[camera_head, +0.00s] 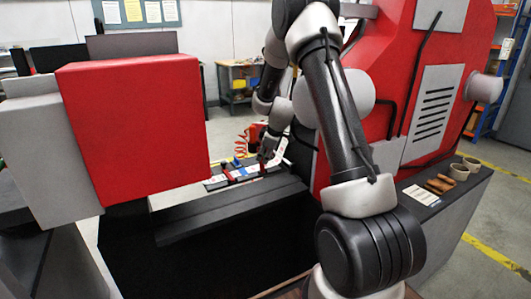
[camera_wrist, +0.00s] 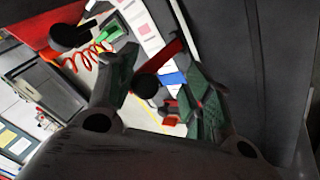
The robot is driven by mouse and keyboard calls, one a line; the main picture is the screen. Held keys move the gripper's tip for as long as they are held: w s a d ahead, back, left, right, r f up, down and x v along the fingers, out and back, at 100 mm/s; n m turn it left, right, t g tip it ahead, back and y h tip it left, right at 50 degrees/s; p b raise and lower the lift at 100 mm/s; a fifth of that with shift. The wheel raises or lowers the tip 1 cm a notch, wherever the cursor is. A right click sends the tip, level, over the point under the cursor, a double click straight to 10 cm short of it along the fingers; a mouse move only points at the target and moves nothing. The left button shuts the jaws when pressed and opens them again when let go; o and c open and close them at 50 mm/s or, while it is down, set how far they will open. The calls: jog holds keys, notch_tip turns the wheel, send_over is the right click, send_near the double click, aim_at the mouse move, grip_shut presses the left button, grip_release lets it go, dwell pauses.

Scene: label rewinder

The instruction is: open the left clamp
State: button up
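In the wrist view, a red clamp lever (camera_wrist: 168,52) with a round black knob (camera_wrist: 146,87) lies across the white label strip (camera_wrist: 142,24). My gripper (camera_wrist: 162,92) is open, and the knob shows between its two green-padded fingers with gaps to either side. I cannot tell its depth relative to the fingertips. A second black knob (camera_wrist: 70,37) on a red part is at the upper left. In the head view, my gripper (camera_head: 266,152) points down over the strip, and a small red clamp (camera_head: 228,175) is left of it. I cannot tell which clamp is between my fingers.
A large red box-shaped cover (camera_head: 135,125) stands left of the strip. The red machine body (camera_head: 400,90) stands close on the right. A dark panel (camera_head: 230,210) runs in front. A coiled red hose (camera_wrist: 92,56) and a green part (camera_wrist: 111,29) are near the strip.

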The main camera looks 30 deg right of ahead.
jog(key=shift+a, duration=0.1)
notch_tip(320, 180, up, 10)
dwell(0.4)
dwell(0.4)
